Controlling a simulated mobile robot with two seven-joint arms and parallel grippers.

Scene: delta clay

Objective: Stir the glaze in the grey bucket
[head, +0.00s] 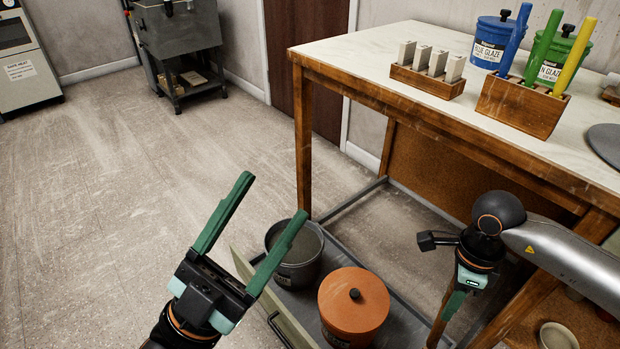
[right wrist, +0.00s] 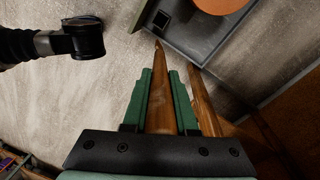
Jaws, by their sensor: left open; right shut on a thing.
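The grey bucket (head: 292,272) stands without a lid in a low grey drawer or tray under the table. Its inside looks dull grey, and the glaze surface is hard to make out. My left gripper (head: 275,197) is open and empty, in front of the bucket's left side in the head view. My right gripper (head: 453,304) is to the right of the bucket, beyond the terracotta bucket, pointing down. It is shut on a wooden stick (head: 438,325). In the right wrist view the stick (right wrist: 161,95) runs between the fingers, its narrow tip well past them, apart from the bucket.
A lidded terracotta bucket (head: 352,302) stands right of the grey one. The table (head: 375,60) above carries blue (head: 490,42) and green (head: 560,55) glaze buckets, a wooden holder (head: 520,105) and a small block rack (head: 427,82). Floor at left is clear.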

